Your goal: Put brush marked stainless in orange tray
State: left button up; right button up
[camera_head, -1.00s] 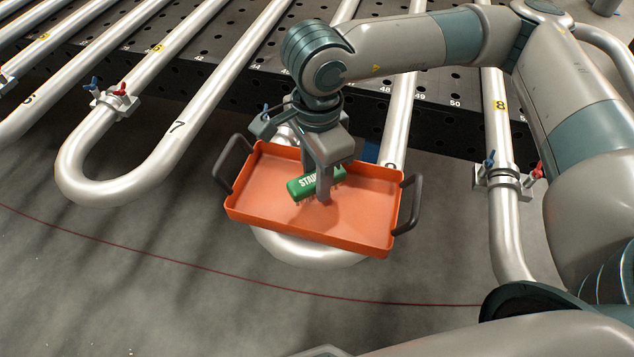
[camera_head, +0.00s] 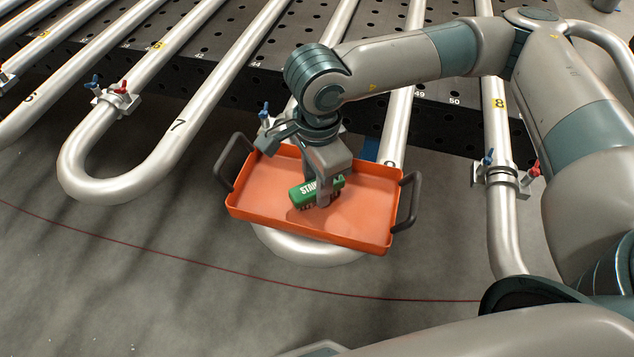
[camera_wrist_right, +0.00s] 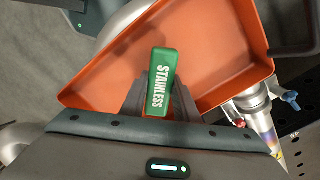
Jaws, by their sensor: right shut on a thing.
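The green brush (camera_head: 306,192) with white lettering is in my right gripper (camera_head: 322,190), over the inside of the orange tray (camera_head: 262,190). In the right wrist view the green brush (camera_wrist_right: 162,85) reads STAINLESS and sits between the two grey fingers of my right gripper (camera_wrist_right: 161,98), which is shut on it. The orange tray (camera_wrist_right: 215,55) spreads beneath it there. The brush's bristles point down toward the tray floor; I cannot tell whether they touch it. The tray has dark handles at both ends. My left gripper is not in view.
The tray rests over a bent silver pipe (camera_head: 305,250). More pipe coils (camera_head: 110,190) lie to the left, with red and blue valve handles (camera_head: 120,88). Another pipe with a valve (camera_head: 500,175) stands to the right. The grey floor (camera_head: 150,290) in front is clear.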

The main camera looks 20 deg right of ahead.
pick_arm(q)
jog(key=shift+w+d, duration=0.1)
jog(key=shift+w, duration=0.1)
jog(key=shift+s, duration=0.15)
pick_arm(e)
jog(key=shift+f, duration=0.1)
jog(key=o, duration=1)
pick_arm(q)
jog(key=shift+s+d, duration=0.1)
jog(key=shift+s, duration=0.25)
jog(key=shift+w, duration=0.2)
